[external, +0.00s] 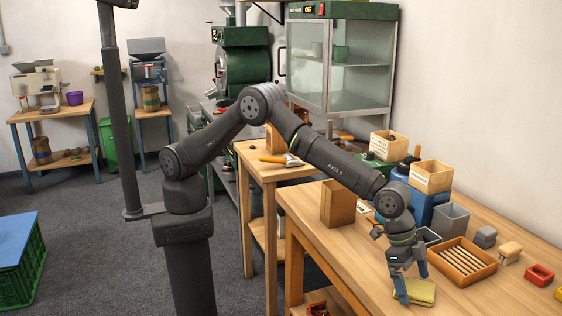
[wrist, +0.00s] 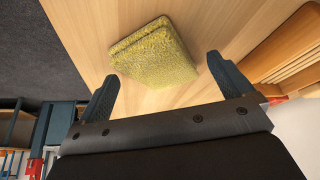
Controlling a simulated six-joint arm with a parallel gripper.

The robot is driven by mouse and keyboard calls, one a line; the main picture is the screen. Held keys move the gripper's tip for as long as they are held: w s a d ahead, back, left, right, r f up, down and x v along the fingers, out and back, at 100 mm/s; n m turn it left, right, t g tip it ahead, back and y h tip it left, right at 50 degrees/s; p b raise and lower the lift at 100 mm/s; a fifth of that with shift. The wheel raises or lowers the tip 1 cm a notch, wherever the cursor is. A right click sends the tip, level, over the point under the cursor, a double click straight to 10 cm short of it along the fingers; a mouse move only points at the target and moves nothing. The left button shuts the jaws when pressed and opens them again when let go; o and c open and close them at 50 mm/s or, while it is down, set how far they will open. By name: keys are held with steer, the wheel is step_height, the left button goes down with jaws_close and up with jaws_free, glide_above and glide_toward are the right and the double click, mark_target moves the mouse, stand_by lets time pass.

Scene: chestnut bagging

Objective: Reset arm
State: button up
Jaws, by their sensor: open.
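My arm reaches over the wooden workbench (external: 352,262) in the external view, with my gripper (external: 412,287) pointing down near its front edge. The gripper is open, its two blue fingers spread apart, and nothing is between them. A yellow-green sponge or cloth pad (external: 424,293) lies flat on the bench beside the fingers. In the wrist view the pad (wrist: 152,53) lies beyond and between the fingertips of my gripper (wrist: 163,70). I cannot tell whether a finger touches it.
A slatted wooden tray (external: 462,262) and a grey bin (external: 451,217) stand right of my gripper. Wooden boxes sit on machines behind. A red block (external: 539,275) lies far right. The bench's front left is clear.

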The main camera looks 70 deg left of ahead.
mark_target(413, 286)
step_height(413, 286, up, 4)
steer(key=shift+d+r, duration=0.1)
steer(key=shift+d, duration=0.05)
steer(key=s+r, duration=0.7)
steer(key=s, duration=0.5)
steer(key=w+a+r+n+t+y, duration=0.1)
steer(key=w+a+r+n, duration=0.2)
steer(key=w+a, duration=0.8)
steer(key=w+a+r+n+t+y, duration=0.15)
steer(key=w+a+r, duration=0.25)
steer(key=w+a, duration=0.7)
steer(key=w+a+r+n, duration=0.2)
steer(key=a, duration=0.7)
steer(key=w+a+r+n, duration=0.2)
steer(key=a, duration=0.8)
steer(key=w+a+r+n+y, duration=0.1)
steer(key=w+a+r+n, duration=0.1)
steer(key=a, duration=0.7)
steer(key=shift+w+a+r, duration=0.15)
steer(key=shift+a+r, duration=0.05)
steer(key=shift+a, duration=0.15)
steer(key=shift+d+n, duration=0.1)
steer(key=shift+n, duration=0.15)
